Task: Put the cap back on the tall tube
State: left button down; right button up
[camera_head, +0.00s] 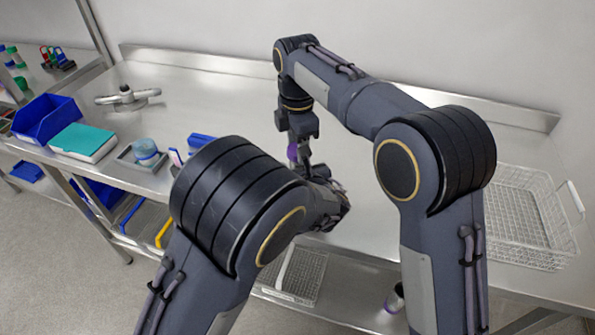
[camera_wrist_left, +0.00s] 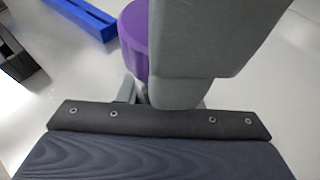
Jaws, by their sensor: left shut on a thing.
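A purple cylindrical piece, which looks like the cap (camera_wrist_left: 133,42), shows in the left wrist view, partly behind a grey finger of my left gripper (camera_wrist_left: 190,70). My left gripper is shut on it. In the head view the purple piece (camera_head: 292,152) is a small patch above the table, just under my right gripper (camera_head: 298,140). My left gripper (camera_head: 315,175) is close below and to the right, mostly hidden by my left arm. My right gripper points down; its fingertips are too small and covered to read. I cannot make out the tall tube.
A wire basket (camera_head: 525,215) is at right. A purple-and-white item (camera_head: 395,298) is low down.

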jog(key=shift+m, duration=1.2)
jog(key=o, duration=1.1)
jog(key=shift+r, duration=2.3)
